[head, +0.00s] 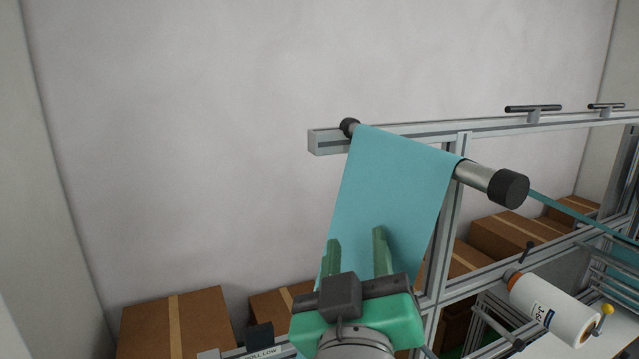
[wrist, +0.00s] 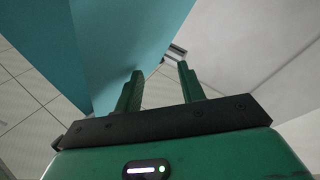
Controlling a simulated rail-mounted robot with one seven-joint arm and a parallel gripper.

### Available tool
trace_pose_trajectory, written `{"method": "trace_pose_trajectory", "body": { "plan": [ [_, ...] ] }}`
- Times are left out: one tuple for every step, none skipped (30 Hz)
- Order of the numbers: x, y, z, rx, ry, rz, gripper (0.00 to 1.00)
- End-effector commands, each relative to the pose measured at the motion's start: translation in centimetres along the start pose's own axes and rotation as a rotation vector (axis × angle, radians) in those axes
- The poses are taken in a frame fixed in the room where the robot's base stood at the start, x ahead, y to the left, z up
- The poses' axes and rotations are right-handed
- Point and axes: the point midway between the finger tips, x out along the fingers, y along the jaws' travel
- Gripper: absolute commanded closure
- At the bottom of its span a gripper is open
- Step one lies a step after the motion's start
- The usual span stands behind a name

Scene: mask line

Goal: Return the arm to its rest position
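My gripper (head: 356,243) is at the bottom middle of the head view, its two green fingers pointing up and spread apart with nothing between them. In the wrist view my gripper (wrist: 158,76) also shows parted, empty fingers. In the head view the fingers are in front of a hanging teal sheet (head: 395,185). The teal sheet (wrist: 115,45) fills the upper left of the wrist view, close to the left finger. I cannot tell whether they touch.
The sheet hangs over a metal roller (head: 474,173) with a black end on an aluminium frame (head: 330,142). A white roll (head: 550,308) sits at the lower right. Cardboard boxes (head: 150,322) stand along the wall.

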Motion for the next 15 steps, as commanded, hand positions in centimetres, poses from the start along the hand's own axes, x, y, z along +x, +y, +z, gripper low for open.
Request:
{"method": "trace_pose_trajectory", "body": {
  "plan": [
    [-3.1,-0.1,-2.5,0.115,0.092,0.001,0.61],
    [-4.7,-0.1,-3.9,0.182,0.144,-0.001,0.61],
    [-6.8,0.2,-5.5,0.259,0.204,-0.003,0.61],
    [-8.1,0.3,-6.5,0.308,0.242,-0.008,0.61],
    [-9.3,0.5,-7.3,0.351,0.276,-0.012,0.61],
    [-10.7,0.7,-8.2,0.397,0.311,-0.018,0.61],
    [-11.5,0.8,-8.7,0.424,0.333,-0.021,0.61],
    [-12.1,0.9,-9.0,0.445,0.349,-0.024,0.61],
    [-12.7,1.0,-9.4,0.465,0.365,-0.028,0.61],
    [-12.9,1.1,-9.6,0.475,0.372,-0.030,0.61],
    [-13.1,1.1,-9.7,0.481,0.377,-0.031,0.61],
    [-13.2,1.1,-9.8,0.484,0.380,-0.032,0.61],
    [-13.2,1.1,-9.8,0.484,0.380,-0.031,0.61],
    [-13.2,1.1,-9.8,0.484,0.379,-0.031,0.61],
    [-13.2,1.1,-9.8,0.483,0.379,-0.031,0.61]
  ]
}}
